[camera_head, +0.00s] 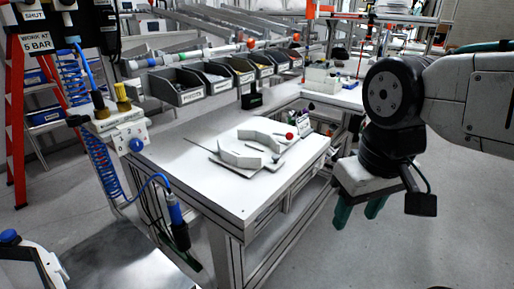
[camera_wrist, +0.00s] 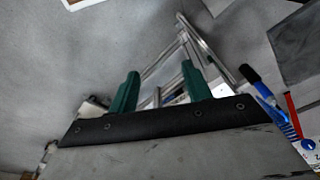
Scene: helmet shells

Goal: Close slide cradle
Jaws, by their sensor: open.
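The slide cradle (camera_head: 249,151) is a white, curved fixture on a flat plate on top of the white workbench (camera_head: 205,185). A red ball knob (camera_head: 289,136) stands at its right end. The curved pieces show a hollow between them; I cannot tell the slide's exact position. My gripper (camera_head: 356,213) hangs to the right of the bench, clear of its edge and apart from the cradle. Its two green fingers point down, open and empty. They also show in the wrist view (camera_wrist: 159,88), over grey floor; the cradle is not seen there.
A row of grey bins (camera_head: 176,86) lines the back of the bench. A small black holder (camera_head: 251,97) stands behind the cradle. A valve block with a blue hose (camera_head: 122,133) is at the bench's left corner. Open floor lies below my gripper.

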